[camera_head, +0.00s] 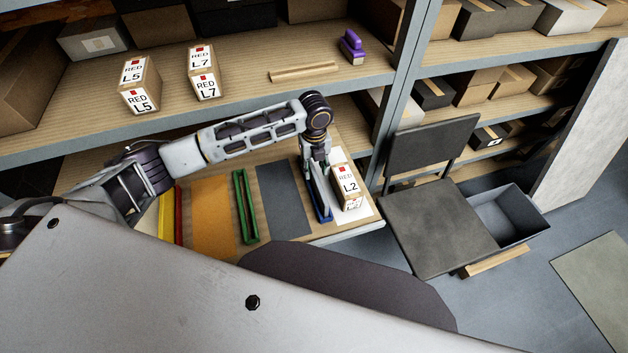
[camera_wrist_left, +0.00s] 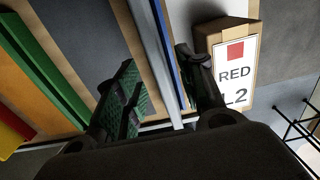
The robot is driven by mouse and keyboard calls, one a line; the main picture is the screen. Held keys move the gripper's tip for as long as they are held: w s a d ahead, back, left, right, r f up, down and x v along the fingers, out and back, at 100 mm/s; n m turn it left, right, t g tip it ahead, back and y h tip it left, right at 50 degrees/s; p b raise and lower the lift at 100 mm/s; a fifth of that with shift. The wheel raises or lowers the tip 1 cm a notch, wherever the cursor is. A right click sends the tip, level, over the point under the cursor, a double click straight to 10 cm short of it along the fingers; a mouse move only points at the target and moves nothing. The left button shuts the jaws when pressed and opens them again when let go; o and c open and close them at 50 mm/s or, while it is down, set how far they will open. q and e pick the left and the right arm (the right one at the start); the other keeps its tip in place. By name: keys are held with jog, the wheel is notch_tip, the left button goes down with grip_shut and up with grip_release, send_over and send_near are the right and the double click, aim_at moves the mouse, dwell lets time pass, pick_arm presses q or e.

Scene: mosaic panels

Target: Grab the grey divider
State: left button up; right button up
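A light grey strip, which looks like the grey divider (camera_wrist_left: 155,60), runs beside a blue edge in the left wrist view. It lies between the two fingers of my left gripper (camera_wrist_left: 160,85), with a gap to the left finger. The right finger is close to the blue edge; I cannot tell if it touches. In the head view my left gripper (camera_head: 315,163) points down over the blue holder (camera_head: 325,217), and the arm hides much of the divider there. My left gripper is open. My right gripper is not in view.
A box marked RED L2 (camera_head: 347,184) stands just right of the blue holder. To the left are a dark grey panel (camera_head: 283,195), a green holder (camera_head: 245,205) and an orange panel (camera_head: 211,215). A shelf with boxes L5 (camera_head: 139,88) and L7 (camera_head: 203,75) is behind.

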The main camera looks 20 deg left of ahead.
pick_arm(q)
jog(key=shift+f, duration=0.9)
jog(key=shift+f, duration=0.1)
jog(key=shift+a+f, duration=0.1)
jog(key=shift+f, duration=2.4)
grip_shut()
